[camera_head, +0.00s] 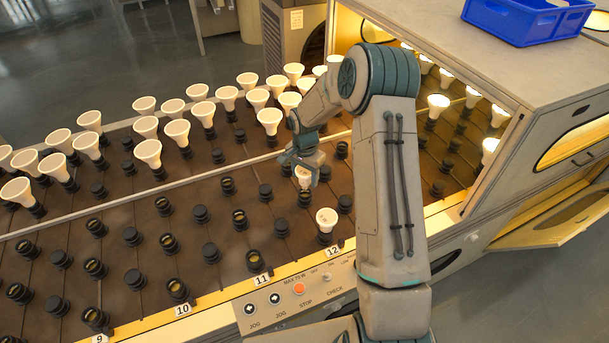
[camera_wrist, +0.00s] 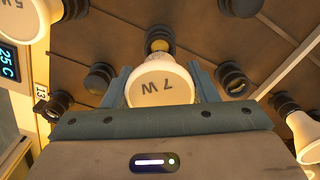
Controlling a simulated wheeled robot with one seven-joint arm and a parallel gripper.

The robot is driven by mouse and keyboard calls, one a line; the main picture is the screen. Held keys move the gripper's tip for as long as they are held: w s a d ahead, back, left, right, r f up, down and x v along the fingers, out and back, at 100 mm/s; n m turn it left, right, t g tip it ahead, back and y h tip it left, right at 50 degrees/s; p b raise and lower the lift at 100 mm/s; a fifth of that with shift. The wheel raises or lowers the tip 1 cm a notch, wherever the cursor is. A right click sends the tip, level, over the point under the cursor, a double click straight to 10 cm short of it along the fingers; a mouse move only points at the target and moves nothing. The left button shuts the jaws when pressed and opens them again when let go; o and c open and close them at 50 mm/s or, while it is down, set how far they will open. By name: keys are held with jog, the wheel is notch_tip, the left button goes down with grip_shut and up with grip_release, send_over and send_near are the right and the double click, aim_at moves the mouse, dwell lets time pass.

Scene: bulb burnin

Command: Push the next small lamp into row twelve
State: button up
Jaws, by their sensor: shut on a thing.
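My gripper (camera_head: 302,160) is shut on a small white lamp (camera_head: 303,179) over the near belt, around row twelve. The lamp's neck points at a dark socket (camera_wrist: 158,36) with a brass-coloured inside. I cannot tell whether the lamp's base is in it. In the head view a dark socket (camera_head: 305,200) shows just below the lamp. Another small lamp (camera_head: 326,217) stands upright in the socket nearest the "12" label (camera_head: 333,250).
Many bare sockets (camera_head: 240,219) fill the near belt. Large lamps (camera_head: 148,153) stand in rows beyond the divider rail (camera_head: 160,188). The oven housing (camera_head: 520,85) with lit lamps is at right, with a blue crate (camera_head: 525,18) on top. A control panel (camera_head: 290,297) lies at the front.

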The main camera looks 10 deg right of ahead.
aim_at(305, 183)
jog(key=shift+f, duration=0.15)
jog(key=shift+f+b, duration=1.8)
jog(key=shift+f, duration=0.1)
jog(key=o, duration=1.1)
jog(key=shift+c, duration=0.2)
jog(key=shift+r, duration=0.1)
notch_tip(305, 183, up, 14)
jog(key=shift+f+b, duration=0.15)
jog(key=shift+b, duration=0.5)
